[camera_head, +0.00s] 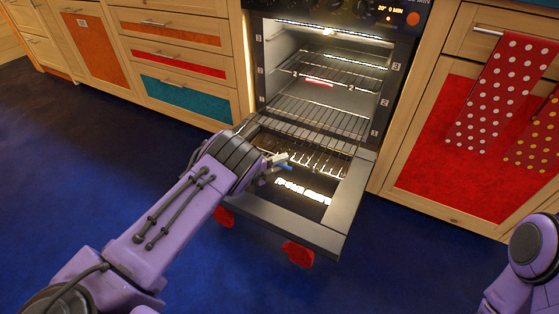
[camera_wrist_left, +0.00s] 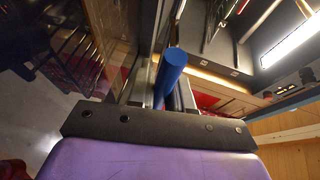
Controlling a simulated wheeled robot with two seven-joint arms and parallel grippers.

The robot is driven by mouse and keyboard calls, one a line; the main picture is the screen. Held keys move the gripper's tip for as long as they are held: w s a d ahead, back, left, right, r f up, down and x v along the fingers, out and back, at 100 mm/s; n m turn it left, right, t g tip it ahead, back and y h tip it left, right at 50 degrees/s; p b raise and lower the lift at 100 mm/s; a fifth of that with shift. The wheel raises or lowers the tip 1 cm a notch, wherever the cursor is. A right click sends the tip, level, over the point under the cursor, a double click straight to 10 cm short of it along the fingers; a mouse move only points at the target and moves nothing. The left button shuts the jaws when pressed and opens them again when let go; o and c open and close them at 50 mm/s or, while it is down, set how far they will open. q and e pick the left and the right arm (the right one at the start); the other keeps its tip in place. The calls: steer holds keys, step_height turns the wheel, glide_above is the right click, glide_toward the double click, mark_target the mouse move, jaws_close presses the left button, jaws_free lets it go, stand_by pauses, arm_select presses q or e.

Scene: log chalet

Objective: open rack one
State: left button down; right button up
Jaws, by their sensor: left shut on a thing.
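The oven's drop-down door (camera_head: 348,205) is open, with its glass panel facing up. My left gripper (camera_head: 283,162) is over the open door at the front of the lowest rack. It is shut on a blue bar-shaped handle, which also shows between the fingers in the left wrist view (camera_wrist_left: 170,72). The handle's join to the rack is hidden.
Wooden drawers (camera_head: 178,62) stand left of the oven, and a red-fronted cabinet (camera_head: 440,160) stands right of it, with dotted towels (camera_head: 500,90) hanging there. Two red things (camera_head: 298,254) show below the door. The blue floor is clear in front.

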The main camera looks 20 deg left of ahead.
arm_select(q)
steer(key=shift+d, duration=0.1)
steer(key=c, duration=1.1)
jaws_free()
steer(key=p+v, duration=0.4)
steer(key=v, duration=0.6)
steer(key=shift+r, duration=0.1)
steer(key=shift+s, duration=0.25)
